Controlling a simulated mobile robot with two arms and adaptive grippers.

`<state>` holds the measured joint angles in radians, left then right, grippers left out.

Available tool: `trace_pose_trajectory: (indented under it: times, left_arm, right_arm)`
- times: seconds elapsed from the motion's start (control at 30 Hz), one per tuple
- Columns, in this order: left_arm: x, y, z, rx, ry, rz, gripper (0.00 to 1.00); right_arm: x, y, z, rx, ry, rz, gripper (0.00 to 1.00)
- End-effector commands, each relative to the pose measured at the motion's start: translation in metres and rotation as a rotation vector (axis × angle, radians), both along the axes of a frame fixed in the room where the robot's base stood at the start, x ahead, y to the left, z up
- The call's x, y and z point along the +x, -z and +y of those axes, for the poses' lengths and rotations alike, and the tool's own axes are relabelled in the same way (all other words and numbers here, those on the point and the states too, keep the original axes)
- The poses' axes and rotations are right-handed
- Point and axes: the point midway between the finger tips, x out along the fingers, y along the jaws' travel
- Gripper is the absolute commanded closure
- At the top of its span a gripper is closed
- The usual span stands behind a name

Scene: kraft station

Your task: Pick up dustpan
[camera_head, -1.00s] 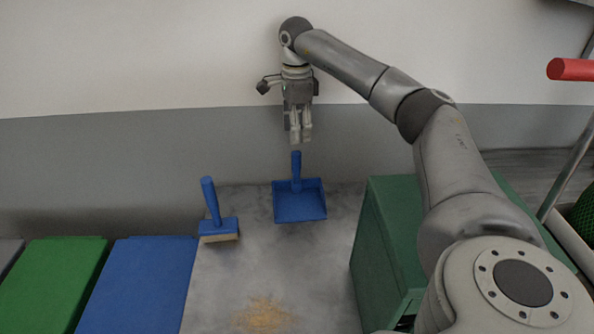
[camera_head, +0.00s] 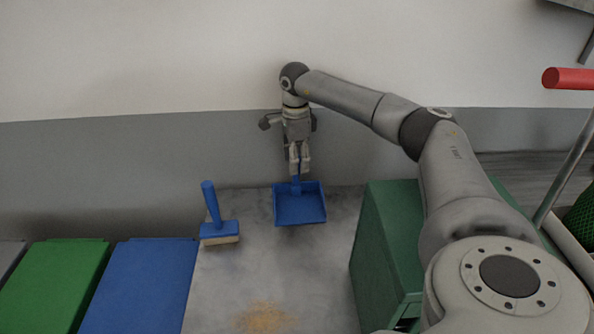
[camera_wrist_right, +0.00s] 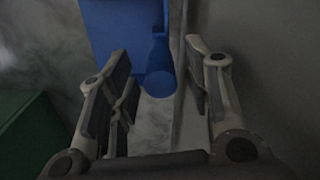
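The blue dustpan (camera_head: 300,208) stands on the grey surface near the back wall, its handle pointing up. My right gripper (camera_head: 299,172) is at the top of the handle and hides most of it in the head view. In the right wrist view, the gripper (camera_wrist_right: 160,90) is open, with the round blue handle end (camera_wrist_right: 159,84) between its fingers, nearer the right one. The fingers do not look closed on it. The dustpan's blue pan (camera_wrist_right: 112,28) shows beyond. My left gripper is not in view.
A blue-handled brush (camera_head: 218,232) stands left of the dustpan. A pile of tan crumbs (camera_head: 266,316) lies in front. Blue (camera_head: 140,285) and green (camera_head: 55,285) lids are at the left. A green box (camera_head: 385,245) is at the right, under my right arm.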

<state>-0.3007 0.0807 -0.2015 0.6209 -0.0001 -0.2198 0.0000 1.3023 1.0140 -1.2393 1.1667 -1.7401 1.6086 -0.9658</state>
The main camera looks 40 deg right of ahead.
Motion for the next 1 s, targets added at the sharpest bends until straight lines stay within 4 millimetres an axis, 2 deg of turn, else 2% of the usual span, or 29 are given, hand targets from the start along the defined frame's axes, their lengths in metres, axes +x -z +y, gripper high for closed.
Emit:
trace_pose_trajectory:
  times: [0.03, 0.3, 0.77, 0.87, 1.0]
  left_arm:
    - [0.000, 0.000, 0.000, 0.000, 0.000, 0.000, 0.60]
    - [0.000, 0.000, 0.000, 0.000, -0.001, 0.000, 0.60]
    - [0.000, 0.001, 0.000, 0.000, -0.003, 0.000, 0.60]
    - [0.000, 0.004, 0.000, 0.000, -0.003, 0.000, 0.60]
    - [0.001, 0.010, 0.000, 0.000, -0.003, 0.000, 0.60]
  right_arm:
    - [0.000, 0.000, 0.000, 0.000, 0.000, 0.000, 0.65]
    - [0.000, 0.000, 0.000, 0.000, 0.000, 0.000, 1.00]
    - [0.001, -0.004, 0.000, 0.000, 0.000, -0.002, 1.00]
    - [0.001, -0.010, 0.000, 0.001, 0.000, -0.005, 1.00]
    - [0.002, -0.029, 0.000, 0.000, -0.001, -0.006, 1.00]
